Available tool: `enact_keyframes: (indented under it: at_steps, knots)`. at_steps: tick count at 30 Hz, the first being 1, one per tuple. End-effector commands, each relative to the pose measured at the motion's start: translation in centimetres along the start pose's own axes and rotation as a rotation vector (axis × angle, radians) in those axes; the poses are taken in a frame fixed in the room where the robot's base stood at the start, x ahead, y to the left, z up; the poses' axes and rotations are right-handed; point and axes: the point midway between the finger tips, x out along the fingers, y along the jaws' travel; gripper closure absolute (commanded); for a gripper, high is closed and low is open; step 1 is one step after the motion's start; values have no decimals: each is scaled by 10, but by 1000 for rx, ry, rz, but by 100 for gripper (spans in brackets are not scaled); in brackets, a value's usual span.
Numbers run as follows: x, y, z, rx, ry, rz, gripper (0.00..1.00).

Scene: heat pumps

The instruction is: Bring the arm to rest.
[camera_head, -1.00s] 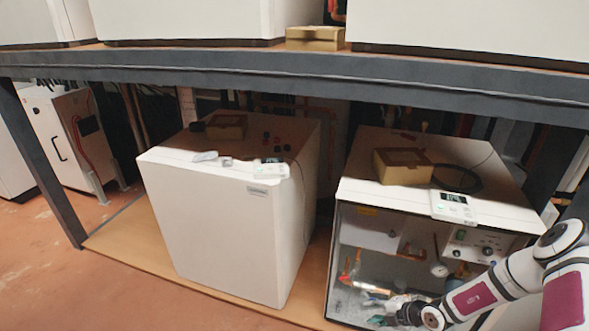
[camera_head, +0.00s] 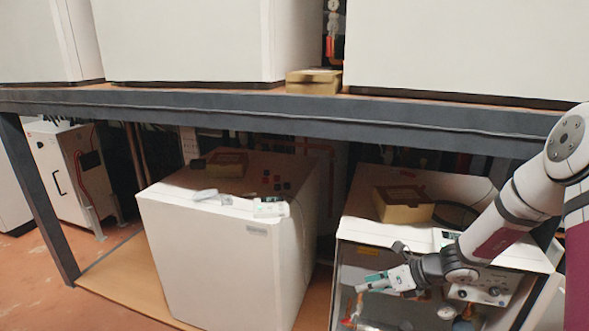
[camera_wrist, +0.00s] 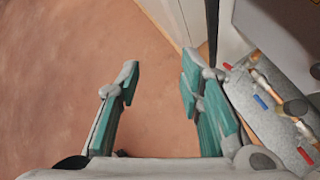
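My gripper (camera_head: 372,281) is in front of the open-fronted right heat pump (camera_head: 356,230), near the upper part of its opening, pointing left. In the wrist view my gripper (camera_wrist: 160,85) shows two teal-padded fingers apart, with only bare floor between them. It holds nothing. My arm comes in from the right edge of the head view and covers part of the right heat pump's top and front.
A closed white heat pump (camera_head: 215,255) stands to the left. A cardboard box (camera_head: 403,205) sits on the right unit. A grey shelf beam (camera_head: 250,112) runs above both units. Pipes (camera_wrist: 262,85) lie right of my fingers. Reddish floor (camera_wrist: 60,60) is clear.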

Motion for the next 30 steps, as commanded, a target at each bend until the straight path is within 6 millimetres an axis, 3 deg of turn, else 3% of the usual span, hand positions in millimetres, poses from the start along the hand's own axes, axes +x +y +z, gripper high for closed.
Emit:
enact_keyframes:
  at_steps: [1, 6, 13, 20, 24, 30]
  knots:
    - [-13, 18, 15, -121, 16, 14, 66]
    - [-52, 78, 42, -498, 76, 77, 66]
    - [-107, 158, 53, -980, 173, 171, 66]
    - [-164, 228, 38, -1424, 288, 275, 66]
    - [-200, 263, 18, -1673, 367, 343, 66]
    - [-250, 300, -19, -2000, 495, 446, 66]
